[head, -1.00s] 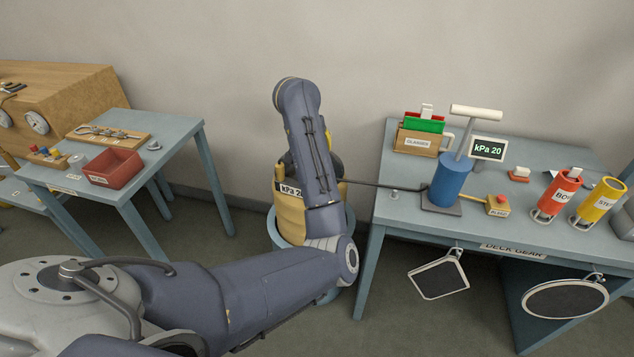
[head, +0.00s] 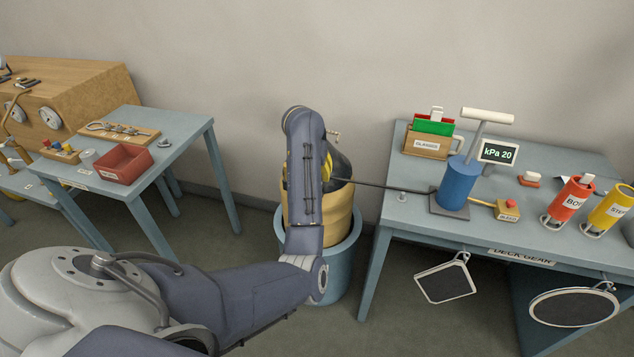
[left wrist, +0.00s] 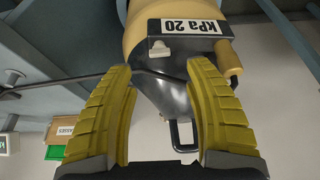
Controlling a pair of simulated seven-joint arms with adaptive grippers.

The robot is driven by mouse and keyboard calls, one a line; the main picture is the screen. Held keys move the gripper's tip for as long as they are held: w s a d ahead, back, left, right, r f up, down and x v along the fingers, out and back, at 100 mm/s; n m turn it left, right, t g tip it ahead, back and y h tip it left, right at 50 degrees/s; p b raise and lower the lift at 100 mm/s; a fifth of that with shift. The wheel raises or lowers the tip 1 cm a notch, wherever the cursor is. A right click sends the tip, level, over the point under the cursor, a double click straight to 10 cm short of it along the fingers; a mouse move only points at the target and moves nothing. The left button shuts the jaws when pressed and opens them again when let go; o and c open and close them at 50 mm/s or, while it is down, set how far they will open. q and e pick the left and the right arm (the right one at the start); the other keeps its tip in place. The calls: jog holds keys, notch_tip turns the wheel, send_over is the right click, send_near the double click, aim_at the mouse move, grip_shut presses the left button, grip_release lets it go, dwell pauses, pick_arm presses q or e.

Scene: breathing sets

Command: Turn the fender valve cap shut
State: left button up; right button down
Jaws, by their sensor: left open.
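The yellow fender (head: 338,222) with a dark top stands in a blue-grey tub (head: 346,262). My left arm hides part of it in the head view. The left wrist view shows the fender (left wrist: 140,28) with an upside-down "kPa 20" label. A small pale knob (left wrist: 160,50) sits below that label, and a tan stub (left wrist: 229,60) is beside it. I cannot tell for sure which is the valve cap. My left gripper (left wrist: 160,68) is open, its yellow fingers either side of the knob in the picture, with no clear contact. My right gripper is not in view.
A dark hose (head: 385,187) runs from the blue pump (head: 458,183) to the fender. The right table (head: 420,222) holds a glasses box (head: 427,145) and a "kPa 20" display (head: 498,152). The left table (head: 185,140) carries a red bin (head: 123,165).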

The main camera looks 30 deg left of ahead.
pick_arm(q)
jog(key=shift+x, duration=3.8)
jog(key=shift+c, duration=0.2)
jog(key=shift+w+r, duration=0.1)
grip_shut()
